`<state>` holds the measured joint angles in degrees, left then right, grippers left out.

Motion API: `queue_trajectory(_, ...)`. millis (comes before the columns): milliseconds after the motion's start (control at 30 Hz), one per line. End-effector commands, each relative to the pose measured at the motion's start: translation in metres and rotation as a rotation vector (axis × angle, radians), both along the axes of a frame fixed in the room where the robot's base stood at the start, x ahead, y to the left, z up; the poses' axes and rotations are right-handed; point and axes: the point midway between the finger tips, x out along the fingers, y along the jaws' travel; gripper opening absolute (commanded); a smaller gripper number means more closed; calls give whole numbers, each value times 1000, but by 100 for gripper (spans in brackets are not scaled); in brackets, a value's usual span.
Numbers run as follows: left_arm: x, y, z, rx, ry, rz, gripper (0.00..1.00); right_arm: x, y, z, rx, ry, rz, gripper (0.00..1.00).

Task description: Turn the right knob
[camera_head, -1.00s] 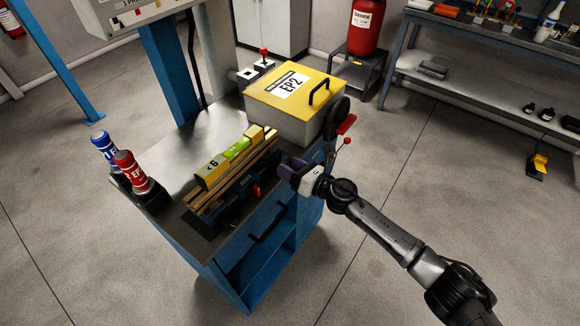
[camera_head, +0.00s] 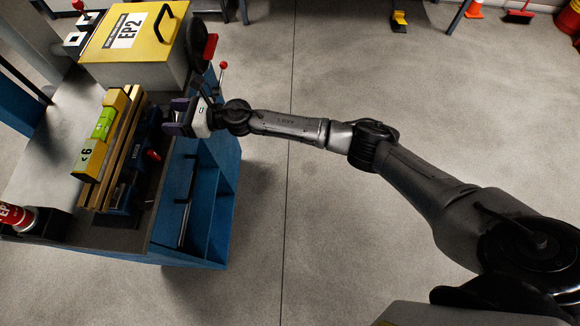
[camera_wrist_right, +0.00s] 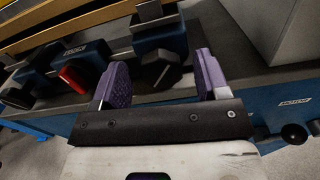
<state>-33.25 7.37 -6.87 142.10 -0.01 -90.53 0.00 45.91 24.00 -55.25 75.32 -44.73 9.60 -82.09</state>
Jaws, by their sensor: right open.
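A blue fixture (camera_head: 127,190) with wooden bars lies along the bench edge, left of my right gripper (camera_head: 178,117) in the head view. In the right wrist view, a black faceted knob (camera_wrist_right: 160,69) sits on the fixture's right-hand blue block (camera_wrist_right: 157,33). The purple fingers of my right gripper are apart, one on each side of this knob in the picture, with nothing held. I cannot tell whether they touch it. A red knob (camera_wrist_right: 76,76) and another black knob (camera_wrist_right: 17,95) are further left. My left gripper is not in view.
A grey box with a yellow lid (camera_head: 140,33) stands behind the fixture, with a black wheel beside it. A red-ball lever (camera_head: 223,65) rises close to my right gripper.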

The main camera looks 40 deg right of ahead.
Motion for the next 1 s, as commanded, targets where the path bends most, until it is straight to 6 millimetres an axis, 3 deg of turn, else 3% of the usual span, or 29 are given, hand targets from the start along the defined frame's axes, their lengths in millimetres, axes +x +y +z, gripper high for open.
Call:
queue_trajectory(33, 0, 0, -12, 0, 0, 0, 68, 0, 0, -6, -54, -62, 1, 68)
queue_trajectory(300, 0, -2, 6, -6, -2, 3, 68, -36, -41, 0, -54, -57, -2, 68)
queue_trajectory(767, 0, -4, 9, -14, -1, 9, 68, -95, -105, -1, -53, -56, -1, 68)
queue_trajectory(833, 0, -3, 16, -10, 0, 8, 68, -102, -93, 5, 80, 25, -54, 68)
queue_trajectory(1000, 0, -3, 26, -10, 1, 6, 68, -116, -88, 12, 367, 216, -191, 68)
